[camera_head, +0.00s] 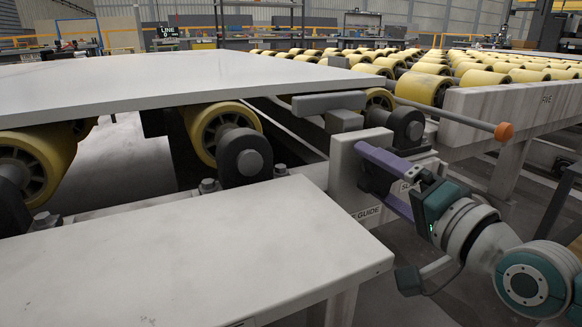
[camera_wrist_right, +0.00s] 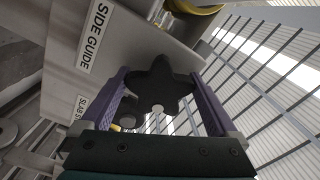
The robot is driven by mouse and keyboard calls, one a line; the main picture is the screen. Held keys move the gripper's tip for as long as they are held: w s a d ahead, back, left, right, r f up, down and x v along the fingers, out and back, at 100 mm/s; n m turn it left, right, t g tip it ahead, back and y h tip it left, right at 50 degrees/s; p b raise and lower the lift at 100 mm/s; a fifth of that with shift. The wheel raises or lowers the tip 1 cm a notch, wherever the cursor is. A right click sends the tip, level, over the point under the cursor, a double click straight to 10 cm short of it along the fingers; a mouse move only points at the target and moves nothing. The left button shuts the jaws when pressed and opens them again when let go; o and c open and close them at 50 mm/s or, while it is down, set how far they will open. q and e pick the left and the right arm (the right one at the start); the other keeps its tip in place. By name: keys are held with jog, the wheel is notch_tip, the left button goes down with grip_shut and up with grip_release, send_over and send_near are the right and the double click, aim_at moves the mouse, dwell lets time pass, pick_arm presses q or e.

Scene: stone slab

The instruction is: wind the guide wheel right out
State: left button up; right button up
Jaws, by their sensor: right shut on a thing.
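The guide wheel is a dark lobed knob (camera_wrist_right: 158,88) on the face of a pale panel, beside a SIDE GUIDE label (camera_wrist_right: 96,35) in the right wrist view. In the head view the wheel (camera_head: 373,180) is mostly hidden by my gripper. My right gripper (camera_head: 366,168) has its purple fingers on either side of the wheel and is shut on it; the fingers also show in the wrist view (camera_wrist_right: 158,78). A grey guide bar (camera_head: 328,103) stands on a block close to the pale slab's (camera_head: 180,78) right edge. My left gripper is not in view.
Yellow rollers (camera_head: 212,135) carry the slab, with more rollers (camera_head: 430,88) at the back right. A rod with an orange end (camera_head: 503,131) reaches out above my right gripper. A pale flat cover (camera_head: 200,255) fills the front left.

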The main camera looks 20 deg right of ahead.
jog(key=n+p, duration=0.2)
jog(key=n, duration=0.4)
jog(key=shift+d, duration=0.15)
jog(key=n+p, duration=0.1)
jog(key=n, duration=0.2)
jog(key=shift+d+f+n, duration=0.1)
jog(key=shift+f+n, duration=0.05)
jog(key=shift+n, duration=1.65)
jog(key=o, duration=1)
jog(key=shift+d, duration=0.1)
